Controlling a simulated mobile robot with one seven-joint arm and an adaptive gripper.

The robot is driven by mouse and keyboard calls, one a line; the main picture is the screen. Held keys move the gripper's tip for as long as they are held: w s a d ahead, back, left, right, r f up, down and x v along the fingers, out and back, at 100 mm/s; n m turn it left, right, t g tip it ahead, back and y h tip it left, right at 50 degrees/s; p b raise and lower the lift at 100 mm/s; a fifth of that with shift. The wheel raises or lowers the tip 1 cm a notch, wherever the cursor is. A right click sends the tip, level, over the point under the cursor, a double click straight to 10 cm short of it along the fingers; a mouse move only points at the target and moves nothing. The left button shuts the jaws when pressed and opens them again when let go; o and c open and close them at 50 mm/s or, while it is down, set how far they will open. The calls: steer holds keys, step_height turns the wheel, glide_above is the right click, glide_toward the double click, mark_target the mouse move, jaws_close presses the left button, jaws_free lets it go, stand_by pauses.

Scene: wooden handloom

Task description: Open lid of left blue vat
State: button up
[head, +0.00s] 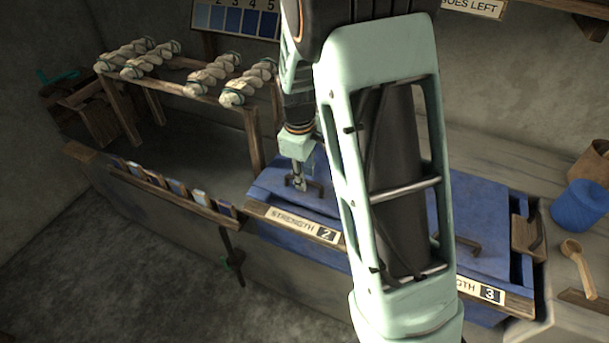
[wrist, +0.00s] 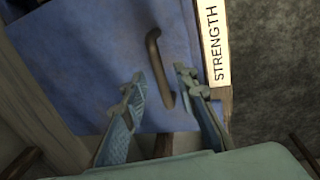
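The left blue vat has a flat blue lid (head: 262,183) and a front label reading "STRENGTH 2" (head: 300,224). The lid also fills much of the wrist view (wrist: 90,60). A dark bar handle (wrist: 154,62) stands on the lid. My gripper (head: 299,187) is over this lid, close to the handle. In the wrist view my gripper (wrist: 158,82) is open, its two fingers apart with the near end of the handle between them. I cannot tell whether either finger touches the handle. My arm hides part of the lid in the head view.
A right blue vat lid (head: 480,215) with its own handle and a label ending in 3 is beside it. A wooden rack (head: 190,88) with several pale twisted skeins stands left. Blue yarn (head: 580,207) and a wooden ladle (head: 577,262) lie on the right ledge.

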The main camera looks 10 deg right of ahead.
steer(key=shift+f, duration=0.1)
jaws_close()
stand_by(0.5)
